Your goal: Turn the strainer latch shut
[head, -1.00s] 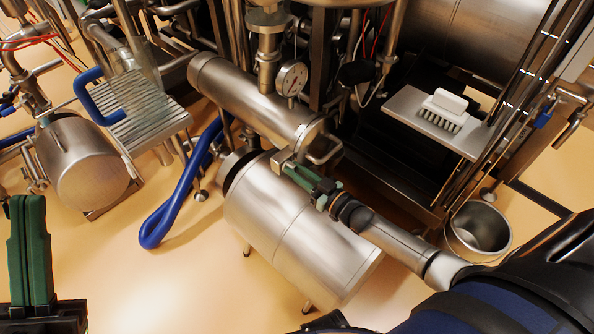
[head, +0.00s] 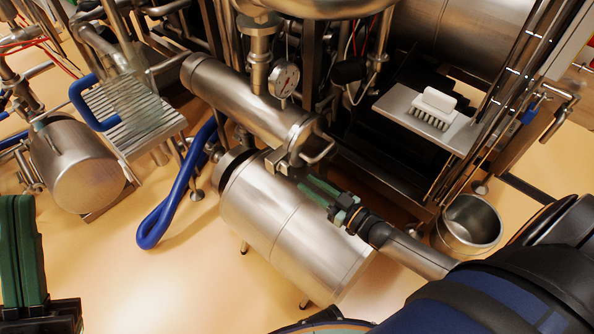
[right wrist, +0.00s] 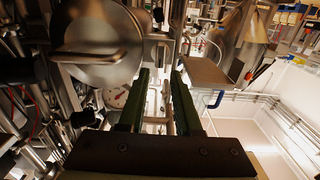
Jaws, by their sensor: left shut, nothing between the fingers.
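The strainer (head: 245,103) is a steel cylinder lying at a slant in the middle of the head view. Its round end cap (head: 305,131) carries a bar handle (head: 321,153); the cap also shows in the right wrist view (right wrist: 98,35). A small metal block, seemingly the latch (head: 279,166), sits at the cap's lower edge. My right gripper (head: 303,183) is open just to the right of and below this block, apart from it. In the right wrist view its green fingers (right wrist: 160,76) are spread with nothing gripped. My left gripper (head: 16,198) is shut and empty at the lower left.
A large steel drum (head: 285,235) lies below the strainer, close under my right gripper. A pressure gauge (head: 285,80) stands above it. A brush (head: 433,108) rests on a plate at right, above a steel bucket (head: 468,222).

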